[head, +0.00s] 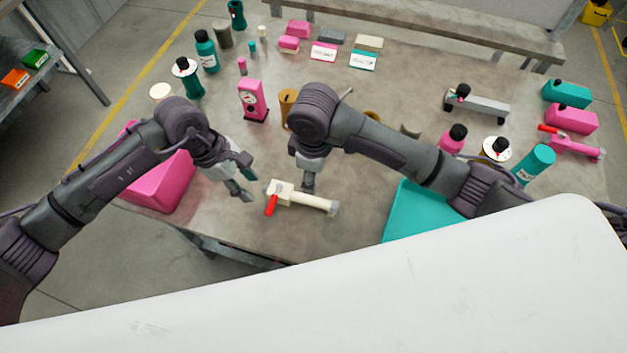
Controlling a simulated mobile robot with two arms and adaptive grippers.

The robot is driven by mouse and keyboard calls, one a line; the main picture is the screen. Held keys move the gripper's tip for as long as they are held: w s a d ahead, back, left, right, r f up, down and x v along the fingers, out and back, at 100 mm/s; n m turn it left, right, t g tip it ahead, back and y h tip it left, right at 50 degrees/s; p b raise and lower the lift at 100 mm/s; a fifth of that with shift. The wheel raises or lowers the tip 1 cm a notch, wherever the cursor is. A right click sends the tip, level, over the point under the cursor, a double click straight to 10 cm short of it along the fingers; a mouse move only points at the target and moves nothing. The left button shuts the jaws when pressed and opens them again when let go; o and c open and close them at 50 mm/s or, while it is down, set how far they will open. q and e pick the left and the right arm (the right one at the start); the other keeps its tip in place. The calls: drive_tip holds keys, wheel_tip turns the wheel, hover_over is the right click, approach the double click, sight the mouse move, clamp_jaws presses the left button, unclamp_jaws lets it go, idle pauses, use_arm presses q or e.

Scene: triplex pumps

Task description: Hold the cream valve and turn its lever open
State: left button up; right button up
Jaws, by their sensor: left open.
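The cream valve (302,199) lies on its side on the table near the front edge, with its red lever (271,206) at its left end pointing toward the front. My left gripper (247,187) is open and empty, just left of the lever and apart from it. My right gripper (308,184) points down over the middle of the valve. Its fingers show edge-on, so I cannot tell whether they touch the valve or how wide they stand.
A pink bin (165,185) stands at the left and a teal tray (408,215) at the right front. A pink meter box (252,100) and a brown cylinder (287,105) stand behind. Another valve, pink with a red lever (575,146), lies at the far right.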

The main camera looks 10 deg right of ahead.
sight(314, 199)
wheel_tip(314, 199, down, 14)
drive_tip(key=shift+r, duration=0.2)
idle(0.4)
clamp_jaws()
use_arm(q)
drive_tip(key=shift+c, duration=0.4)
